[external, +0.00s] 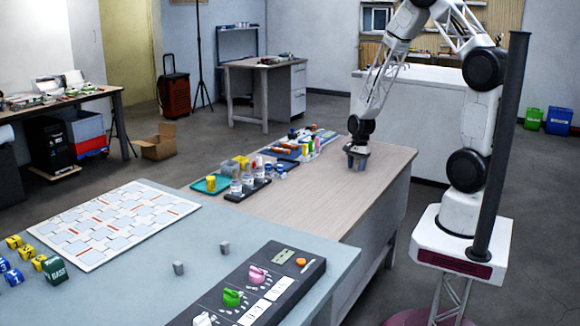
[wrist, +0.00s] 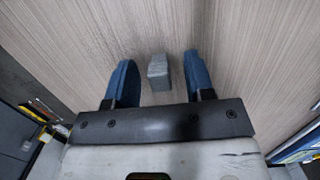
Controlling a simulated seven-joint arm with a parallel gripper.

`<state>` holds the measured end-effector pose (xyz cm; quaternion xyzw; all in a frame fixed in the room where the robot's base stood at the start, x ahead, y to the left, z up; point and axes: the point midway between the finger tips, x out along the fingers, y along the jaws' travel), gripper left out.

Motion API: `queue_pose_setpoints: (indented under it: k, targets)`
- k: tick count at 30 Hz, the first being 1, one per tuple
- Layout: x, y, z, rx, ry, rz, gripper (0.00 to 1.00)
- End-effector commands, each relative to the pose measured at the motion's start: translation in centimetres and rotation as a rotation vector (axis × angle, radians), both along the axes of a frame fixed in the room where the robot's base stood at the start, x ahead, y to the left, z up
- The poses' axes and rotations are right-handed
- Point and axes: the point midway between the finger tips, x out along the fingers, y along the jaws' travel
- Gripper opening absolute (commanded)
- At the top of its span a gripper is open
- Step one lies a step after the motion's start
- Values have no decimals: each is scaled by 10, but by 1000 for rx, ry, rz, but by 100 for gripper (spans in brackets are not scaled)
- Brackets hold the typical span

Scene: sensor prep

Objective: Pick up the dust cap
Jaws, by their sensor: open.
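My gripper (external: 357,160) hangs low over the wooden tabletop, pointing down. In the wrist view its two blue fingers (wrist: 159,85) are spread apart. A small grey block-like piece (wrist: 159,72) sits between the fingertips, with a visible gap on each side; I cannot tell for sure that it is the dust cap. In the external view this piece is hidden or too small to make out at the gripper. Two similar small grey pieces stand on the blue-grey table, one nearer (external: 178,268) and one farther (external: 225,248).
The wooden tabletop (external: 310,205) is clear around my gripper. Left of it are a teal tray (external: 204,188), small bottles (external: 236,187) and coloured parts. The nearer table holds a gridded board (external: 110,215) and a dark panel (external: 228,313) with coloured pieces.

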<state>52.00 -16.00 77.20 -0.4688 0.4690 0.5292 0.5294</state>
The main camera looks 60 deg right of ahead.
Motion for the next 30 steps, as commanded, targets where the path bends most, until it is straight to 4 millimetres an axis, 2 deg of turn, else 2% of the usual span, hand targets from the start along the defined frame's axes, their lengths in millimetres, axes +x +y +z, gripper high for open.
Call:
queue_pose_setpoints:
  k: [6,7,16,30]
  targets:
    - [0,0,0,0,0,0,49]
    - [0,0,0,0,0,0,46]
    - [0,0,0,0,0,0,0]
    - [0,0,6,-1,-1,1,0]
